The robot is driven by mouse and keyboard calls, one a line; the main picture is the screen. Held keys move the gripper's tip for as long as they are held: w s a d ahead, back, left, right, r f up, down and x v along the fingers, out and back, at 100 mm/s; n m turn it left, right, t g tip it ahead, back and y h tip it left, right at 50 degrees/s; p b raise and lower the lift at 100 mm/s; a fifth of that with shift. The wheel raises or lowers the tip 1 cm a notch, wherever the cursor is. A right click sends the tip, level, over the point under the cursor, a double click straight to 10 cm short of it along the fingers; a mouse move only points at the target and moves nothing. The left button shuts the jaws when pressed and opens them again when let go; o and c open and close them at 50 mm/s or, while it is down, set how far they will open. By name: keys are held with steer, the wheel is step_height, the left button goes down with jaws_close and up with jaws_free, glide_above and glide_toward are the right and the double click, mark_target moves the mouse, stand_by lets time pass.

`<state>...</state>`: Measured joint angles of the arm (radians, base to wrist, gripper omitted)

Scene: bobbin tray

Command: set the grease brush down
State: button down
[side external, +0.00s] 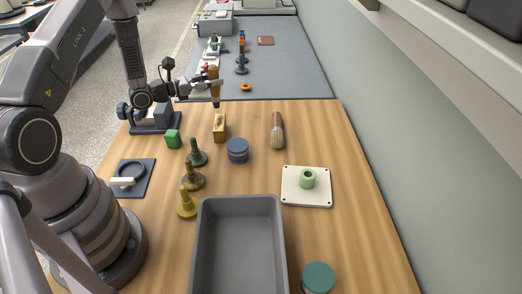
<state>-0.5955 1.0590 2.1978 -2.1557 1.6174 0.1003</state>
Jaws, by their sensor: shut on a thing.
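My gripper (205,84), at the far end of the table, is shut on a brown, upright, narrow thing with a dark lower tip, which looks like the grease brush (214,92). It hangs near the table's far edge, above and behind a yellow block (219,127). Its lower tip appears clear of the block. The fingers are small in this view and partly cover the brush.
A grey bin (201,240) stands at the front. Bare wood (345,150) shows at right.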

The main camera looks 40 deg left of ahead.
steer(key=w+a+f+n+t+y, duration=0.1)
steer(key=w+a+n+y, duration=0.1)
steer(key=a+n+y, duration=0.4)
steer(key=w+a+f+n+y, duration=0.1)
steer(key=a+f+y, duration=0.1)
steer(key=a+y, duration=0.45)
steer(key=shift+n+h, duration=0.3)
steer(key=shift+h, duration=0.35)
steer(key=shift+a+f, duration=0.35)
steer(key=shift+f, duration=1)
steer(key=shift+a+f, duration=0.3)
steer(key=shift+f, duration=1)
steer(key=shift+a+f, duration=0.35)
steer(key=shift+f, duration=1)
steer(key=shift+f, duration=0.15)
steer(key=c, duration=0.8)
jaws_free()
